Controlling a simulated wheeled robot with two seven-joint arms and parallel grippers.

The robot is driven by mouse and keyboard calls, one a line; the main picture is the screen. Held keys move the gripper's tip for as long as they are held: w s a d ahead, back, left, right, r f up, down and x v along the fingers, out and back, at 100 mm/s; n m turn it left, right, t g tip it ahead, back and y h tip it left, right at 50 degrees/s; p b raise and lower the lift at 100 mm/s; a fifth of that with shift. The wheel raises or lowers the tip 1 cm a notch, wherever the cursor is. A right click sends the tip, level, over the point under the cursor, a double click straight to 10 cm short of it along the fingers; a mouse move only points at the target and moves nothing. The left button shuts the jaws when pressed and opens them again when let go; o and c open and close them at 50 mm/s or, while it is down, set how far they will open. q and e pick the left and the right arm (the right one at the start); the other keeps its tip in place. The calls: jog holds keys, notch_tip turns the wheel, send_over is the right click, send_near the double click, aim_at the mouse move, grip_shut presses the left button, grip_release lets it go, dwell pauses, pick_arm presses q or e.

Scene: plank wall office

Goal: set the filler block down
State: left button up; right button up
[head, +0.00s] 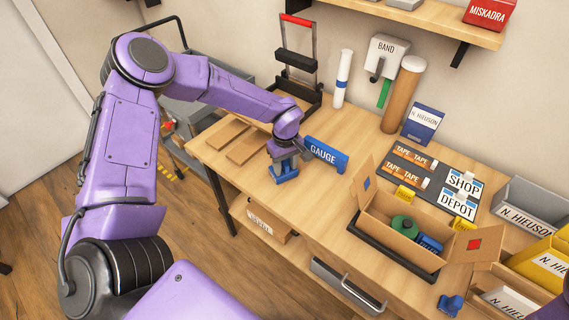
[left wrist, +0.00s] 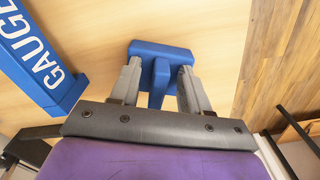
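The filler block appears to be the blue block with a raised middle part (head: 285,175), low at the desk surface below my left gripper (head: 284,161). In the left wrist view the block (left wrist: 160,50) shows as a T shape between the two grey fingers of the left gripper (left wrist: 160,72). The fingers stand on either side of its middle part, with narrow gaps visible, so the gripper looks open around it. The block seems to rest on the desk (head: 330,215). My right gripper is not in view.
The blue GAUGE piece (head: 326,154) is close right of the gripper. Wooden boards (head: 247,147) lie left. An open carton (head: 377,215) holds green and blue items. Another blue block (head: 450,305) sits at the front right. Bare desk lies between gripper and carton.

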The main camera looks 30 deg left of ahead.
aim_at(285, 164)
pick_arm(q)
notch_tip(285, 164, up, 12)
jog(key=shift+r+b, duration=0.2)
jog(key=shift+b, duration=0.2)
